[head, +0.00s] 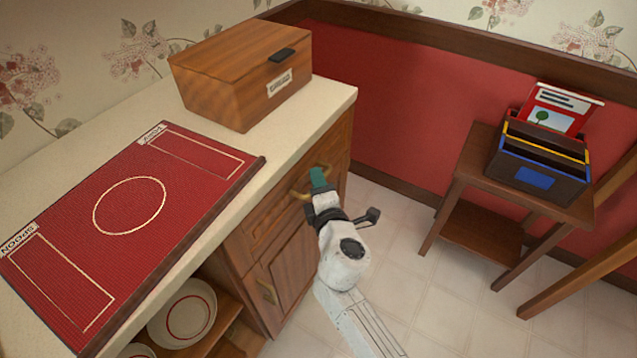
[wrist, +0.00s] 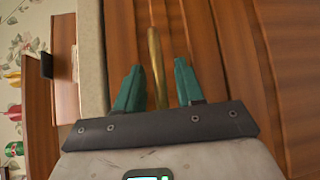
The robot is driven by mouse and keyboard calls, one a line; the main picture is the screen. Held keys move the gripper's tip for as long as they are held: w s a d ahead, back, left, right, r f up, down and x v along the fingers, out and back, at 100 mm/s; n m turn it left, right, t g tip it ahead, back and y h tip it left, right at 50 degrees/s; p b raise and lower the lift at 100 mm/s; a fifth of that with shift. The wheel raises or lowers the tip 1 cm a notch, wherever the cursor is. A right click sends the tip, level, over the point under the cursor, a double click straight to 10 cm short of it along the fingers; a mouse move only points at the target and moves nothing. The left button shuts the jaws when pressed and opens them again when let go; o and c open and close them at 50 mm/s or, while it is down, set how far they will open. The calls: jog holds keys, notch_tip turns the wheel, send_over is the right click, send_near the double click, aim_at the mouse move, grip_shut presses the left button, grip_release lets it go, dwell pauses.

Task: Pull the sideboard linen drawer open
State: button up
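The sideboard's wooden linen drawer (head: 262,218) is just under the cream countertop and looks closed. Its curved brass handle (head: 299,194) shows beside my gripper (head: 318,178) in the head view. In the wrist view, my gripper's two green fingers (wrist: 159,85) stand apart. The brass handle (wrist: 155,62) lies between them, with gaps visible on both sides. I cannot tell how deep the handle sits between the fingertips. Part of the handle and drawer front is hidden behind my gripper in the head view.
A wooden box (head: 215,98) and a red placemat (head: 170,190) lie on the countertop (head: 325,97). A cupboard door (head: 290,283) is below the drawer. Plates (head: 185,314) sit on an open shelf. A small side table (head: 470,170) holds a file box (head: 535,175). Tiled floor (head: 400,240) lies between.

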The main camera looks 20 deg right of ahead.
jog(key=shift+w, duration=0.25)
grip_shut()
dwell(0.5)
